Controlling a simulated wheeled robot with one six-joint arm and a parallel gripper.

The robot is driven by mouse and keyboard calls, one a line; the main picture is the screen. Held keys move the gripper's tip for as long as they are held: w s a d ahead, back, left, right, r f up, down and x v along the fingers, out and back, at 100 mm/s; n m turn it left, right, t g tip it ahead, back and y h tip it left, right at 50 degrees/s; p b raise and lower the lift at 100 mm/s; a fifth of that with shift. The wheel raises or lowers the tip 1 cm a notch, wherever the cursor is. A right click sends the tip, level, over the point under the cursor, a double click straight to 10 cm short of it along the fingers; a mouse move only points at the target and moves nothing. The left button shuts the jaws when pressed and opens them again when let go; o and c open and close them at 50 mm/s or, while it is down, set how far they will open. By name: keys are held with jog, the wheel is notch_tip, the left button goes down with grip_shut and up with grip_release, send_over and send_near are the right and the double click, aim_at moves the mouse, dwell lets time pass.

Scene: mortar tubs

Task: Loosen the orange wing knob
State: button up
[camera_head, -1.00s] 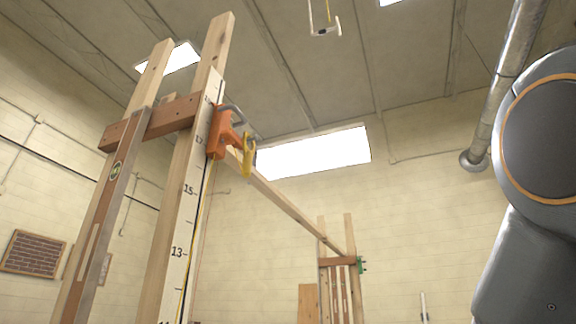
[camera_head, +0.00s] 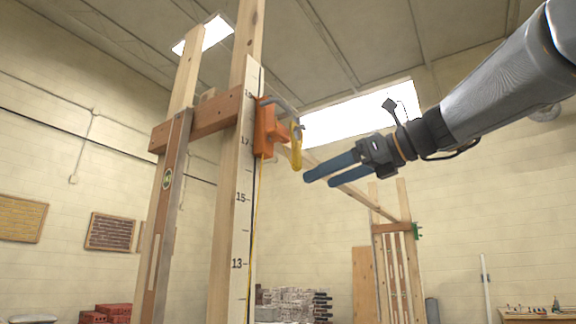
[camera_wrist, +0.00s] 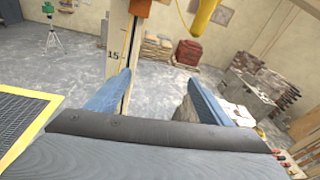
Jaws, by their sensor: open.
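An orange clamp piece (camera_head: 265,128) is on the numbered wooden post (camera_head: 245,190), just above the 17 mark. A grey curved bar runs over its top, and a yellow hook-shaped part (camera_head: 296,147) hangs at its right side. I cannot make out a separate wing shape on the orange piece. My gripper (camera_head: 318,180) is open and empty, with blue fingers, to the right of and below the yellow part, apart from it. In the wrist view, the orange piece (camera_wrist: 140,7) and yellow part (camera_wrist: 205,12) are cut off by the top edge, beyond the open fingers.
A wooden crosspiece (camera_head: 205,117) joins the post to a second upright with a level (camera_head: 166,180). A long rail runs back to a far frame with a green clamp (camera_head: 417,231). Brick stacks (camera_head: 290,303) stand on the floor behind. Air around the gripper is open.

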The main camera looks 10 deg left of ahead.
jog(key=y, duration=0.2)
send_near(283, 135)
jog(key=shift+m+g, duration=0.3)
jog(key=p+x, duration=0.3)
jog(key=x, duration=0.5)
jog(key=shift+w+a+r+p, duration=0.1)
jog(key=shift+w+r+p, duration=0.1)
jog(key=shift+w+p, duration=0.1)
jog(key=c, duration=1)
jog(key=shift+c, duration=0.2)
